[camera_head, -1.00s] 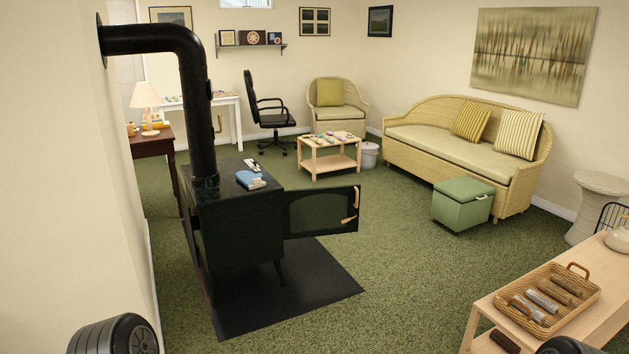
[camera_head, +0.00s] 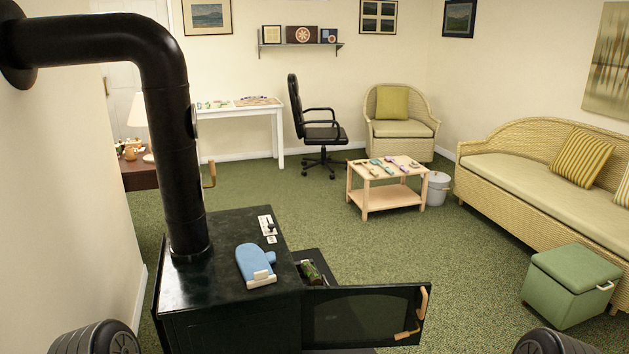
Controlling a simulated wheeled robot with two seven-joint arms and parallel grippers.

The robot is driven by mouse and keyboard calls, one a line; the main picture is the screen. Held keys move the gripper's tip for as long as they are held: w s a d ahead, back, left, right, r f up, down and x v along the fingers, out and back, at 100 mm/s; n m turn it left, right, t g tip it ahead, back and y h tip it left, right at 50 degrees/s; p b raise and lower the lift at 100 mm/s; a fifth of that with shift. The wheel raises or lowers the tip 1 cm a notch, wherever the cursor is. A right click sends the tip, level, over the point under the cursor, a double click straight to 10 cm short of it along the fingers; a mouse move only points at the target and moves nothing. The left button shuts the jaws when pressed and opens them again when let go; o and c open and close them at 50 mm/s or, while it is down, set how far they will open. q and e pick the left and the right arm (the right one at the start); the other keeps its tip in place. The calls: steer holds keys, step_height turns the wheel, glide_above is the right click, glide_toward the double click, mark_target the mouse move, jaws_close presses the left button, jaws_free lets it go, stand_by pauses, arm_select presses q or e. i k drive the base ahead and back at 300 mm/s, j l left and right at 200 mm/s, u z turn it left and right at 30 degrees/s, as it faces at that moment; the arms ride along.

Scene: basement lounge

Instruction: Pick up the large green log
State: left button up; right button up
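A small mottled green and brown piece (camera_head: 312,272), which may be the green log, shows at the stove's opening behind the open door. Most of it is hidden by the stove and door, so I cannot tell its size. The black wood stove (camera_head: 235,318) stands ahead of me, and its glazed door (camera_head: 365,317) is swung open to the right. Only dark rounded parts of my arms show at the bottom left and bottom right corners. Neither gripper is in view.
A blue oven mitt (camera_head: 255,264) lies on the stove top, beside the black stovepipe (camera_head: 175,130). A green ottoman (camera_head: 570,285) stands at right before the wicker sofa (camera_head: 540,185). A low wooden table (camera_head: 390,185) is farther back. Green carpet (camera_head: 455,265) between is clear.

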mark_target(309, 271)
steer(key=i+l, duration=0.15)
steer(key=i, duration=0.35)
steer(key=i+l+u, duration=0.1)
steer(key=i, duration=0.45)
steer(key=i+l+z, duration=0.1)
steer(key=i+z, duration=0.15)
steer(key=z, duration=0.95)
